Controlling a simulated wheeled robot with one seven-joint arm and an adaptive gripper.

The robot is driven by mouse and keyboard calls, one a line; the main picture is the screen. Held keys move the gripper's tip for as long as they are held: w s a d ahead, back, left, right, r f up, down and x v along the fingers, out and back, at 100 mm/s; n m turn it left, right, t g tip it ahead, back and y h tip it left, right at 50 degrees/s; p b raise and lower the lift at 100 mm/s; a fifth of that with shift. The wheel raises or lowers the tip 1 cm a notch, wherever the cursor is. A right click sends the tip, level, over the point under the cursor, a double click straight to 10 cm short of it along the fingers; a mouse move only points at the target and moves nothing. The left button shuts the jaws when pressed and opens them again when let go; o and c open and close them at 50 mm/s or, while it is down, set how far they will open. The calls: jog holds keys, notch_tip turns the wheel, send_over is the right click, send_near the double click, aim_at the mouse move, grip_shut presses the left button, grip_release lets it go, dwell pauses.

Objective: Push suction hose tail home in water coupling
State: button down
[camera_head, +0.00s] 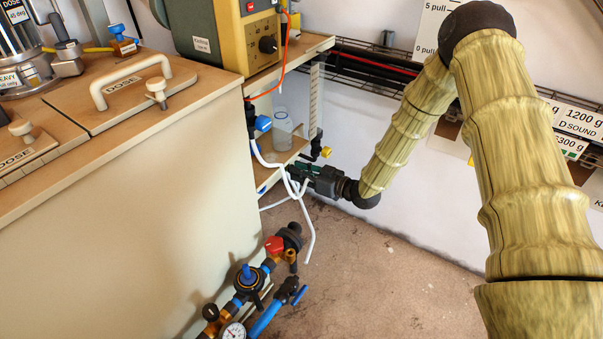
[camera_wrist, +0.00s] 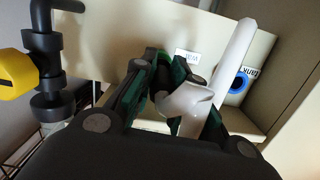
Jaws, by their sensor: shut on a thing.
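My gripper (camera_head: 300,176) is low beside the shelf unit and points left. In the wrist view its green-lined fingers (camera_wrist: 172,100) are shut on a white hose piece (camera_wrist: 188,103), whose bent end shows between them. A white tube (camera_wrist: 236,58) rises to the upper right behind it. White hose (camera_head: 308,228) also hangs by the gripper in the head view. A blue-ringed port (camera_wrist: 239,82) with a partly readable "tank" label is on the panel beyond the fingers, apart from them. I cannot tell which fitting is the water coupling, nor see the hose tail's tip clearly.
A black valve with a yellow handle (camera_wrist: 15,75) stands close on the left in the wrist view. A blue-handled valve (camera_head: 263,123) and a clear beaker (camera_head: 282,130) are at the shelf. Floor (camera_head: 380,285) to the right is open.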

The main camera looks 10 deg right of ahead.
jog(key=shift+w+a, duration=0.45)
jog(key=shift+a, duration=0.05)
jog(key=c, duration=1.3)
grip_release()
jog(key=shift+c, duration=0.2)
jog(key=shift+d, duration=0.1)
jog(key=v, duration=1.2)
